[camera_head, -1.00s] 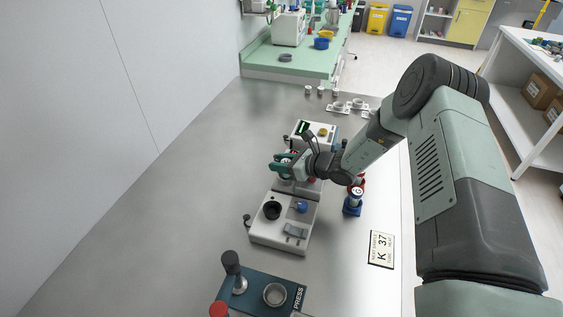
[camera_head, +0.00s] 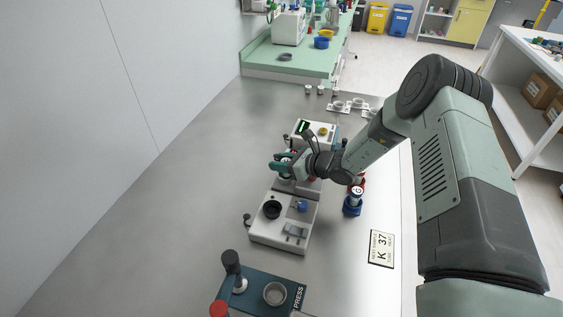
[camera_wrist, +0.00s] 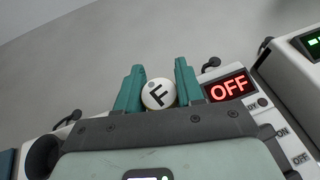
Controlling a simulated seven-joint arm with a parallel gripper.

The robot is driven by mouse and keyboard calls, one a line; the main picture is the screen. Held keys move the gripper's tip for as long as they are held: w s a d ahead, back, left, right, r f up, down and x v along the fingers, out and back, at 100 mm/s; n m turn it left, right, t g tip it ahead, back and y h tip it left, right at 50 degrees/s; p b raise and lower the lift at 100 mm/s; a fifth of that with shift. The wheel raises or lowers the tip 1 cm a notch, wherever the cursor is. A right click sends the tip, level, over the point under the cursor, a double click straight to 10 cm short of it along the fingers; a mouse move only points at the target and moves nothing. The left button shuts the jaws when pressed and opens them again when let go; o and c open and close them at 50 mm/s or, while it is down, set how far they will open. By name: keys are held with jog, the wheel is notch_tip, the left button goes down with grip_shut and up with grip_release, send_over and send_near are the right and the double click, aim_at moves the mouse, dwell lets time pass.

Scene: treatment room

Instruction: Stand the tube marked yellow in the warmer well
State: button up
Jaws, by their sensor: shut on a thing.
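My gripper (camera_head: 283,161) is shut on a tube with a round white cap marked F (camera_wrist: 158,94), which shows between the two teal fingers in the wrist view (camera_wrist: 159,70). The tube's body and its colour marking are hidden below the cap. The gripper is over the middle one of a row of white warmer units; the well under it is hidden. A red OFF display (camera_wrist: 229,88) is beside the right finger. The front warmer unit (camera_head: 262,235) has an empty-looking dark well (camera_head: 272,210) and a blue knob (camera_head: 301,207). The back unit (camera_head: 302,128) has a yellow knob (camera_head: 323,132).
A blue-based tube with a G cap (camera_head: 354,199) and a red one (camera_head: 361,180) stand right of the warmers. A K 37 card (camera_head: 382,248) lies nearby. A press (camera_head: 262,290) is in front. The table (camera_head: 170,220) at left is clear.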

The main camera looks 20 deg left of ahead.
jog(key=shift+f, duration=0.2)
jog(key=shift+r, duration=0.4)
jog(key=shift+r, duration=0.35)
jog(key=shift+r, duration=0.1)
dwell(0.4)
jog(key=shift+f, duration=0.85)
jog(key=shift+r, duration=0.25)
dwell(0.4)
jog(key=shift+r, duration=0.6)
jog(key=shift+f, duration=0.85)
dwell(0.5)
